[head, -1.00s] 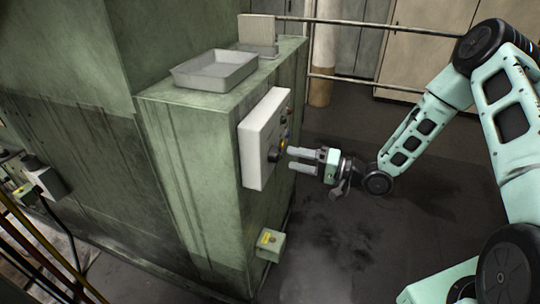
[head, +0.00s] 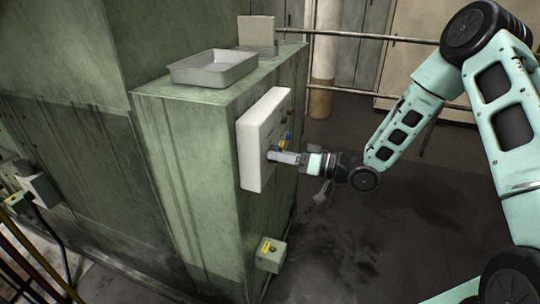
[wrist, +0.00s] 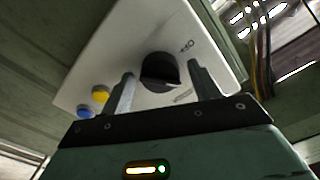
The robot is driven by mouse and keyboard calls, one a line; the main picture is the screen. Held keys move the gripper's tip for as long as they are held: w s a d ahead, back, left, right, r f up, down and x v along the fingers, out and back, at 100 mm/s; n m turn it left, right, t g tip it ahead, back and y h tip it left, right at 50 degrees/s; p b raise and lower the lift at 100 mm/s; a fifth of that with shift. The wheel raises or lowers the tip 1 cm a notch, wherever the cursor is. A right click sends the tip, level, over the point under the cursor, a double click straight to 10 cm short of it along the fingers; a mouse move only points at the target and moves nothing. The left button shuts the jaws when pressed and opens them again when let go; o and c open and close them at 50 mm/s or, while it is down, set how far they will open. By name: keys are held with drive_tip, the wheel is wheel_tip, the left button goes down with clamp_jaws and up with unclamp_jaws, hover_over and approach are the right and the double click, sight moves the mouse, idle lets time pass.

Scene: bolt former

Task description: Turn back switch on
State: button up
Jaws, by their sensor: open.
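A white control panel (head: 258,137) is mounted on the side of the green cabinet. In the wrist view the panel (wrist: 128,45) carries a black rotary switch (wrist: 160,70) with a small mark beside it. My gripper (wrist: 160,85) is open, with one finger on each side of the switch knob. I cannot tell whether the fingers touch the knob. In the head view my gripper (head: 286,157) reaches the panel face from the right and hides the switch.
Yellow (wrist: 100,93) and blue (wrist: 84,111) buttons sit left of the switch in the wrist view. A grey tray (head: 214,68) rests on the green cabinet (head: 190,140). A small box (head: 270,254) sticks out low on the cabinet. Floor to the right is open.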

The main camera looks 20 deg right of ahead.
drive_tip(key=c, duration=1.2)
drive_tip(key=shift+m+p, duration=2.8)
drive_tip(key=shift+m, duration=1.1)
drive_tip(key=o, duration=1.2)
drive_tip(key=v, duration=0.8)
drive_tip(key=shift+p, duration=0.4)
